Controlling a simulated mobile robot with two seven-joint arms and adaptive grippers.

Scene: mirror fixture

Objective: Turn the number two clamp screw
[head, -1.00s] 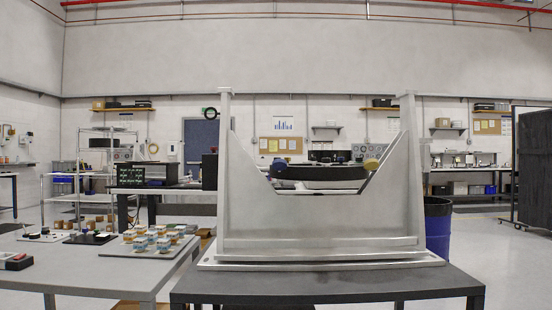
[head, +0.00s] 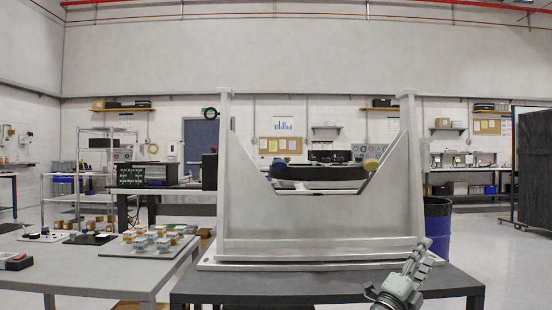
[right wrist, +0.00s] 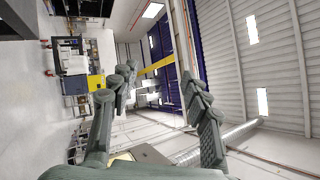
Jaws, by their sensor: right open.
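The mirror fixture (head: 320,220) is a grey metal frame with a V-shaped cutout, standing on a dark table. A dark curved mirror edge (head: 318,174) shows in the cutout. My right gripper (head: 424,252) is at the fixture's lower right front, apart from both knobs. In the right wrist view its fingers (right wrist: 163,95) are spread, with nothing between them. My left gripper is not in view.
The dark table (head: 330,286) bears the fixture. A grey table (head: 85,263) at left holds a tray of small blocks (head: 152,240). A blue bin (head: 437,230) stands behind the fixture at right. Open floor (head: 515,265) lies to the right.

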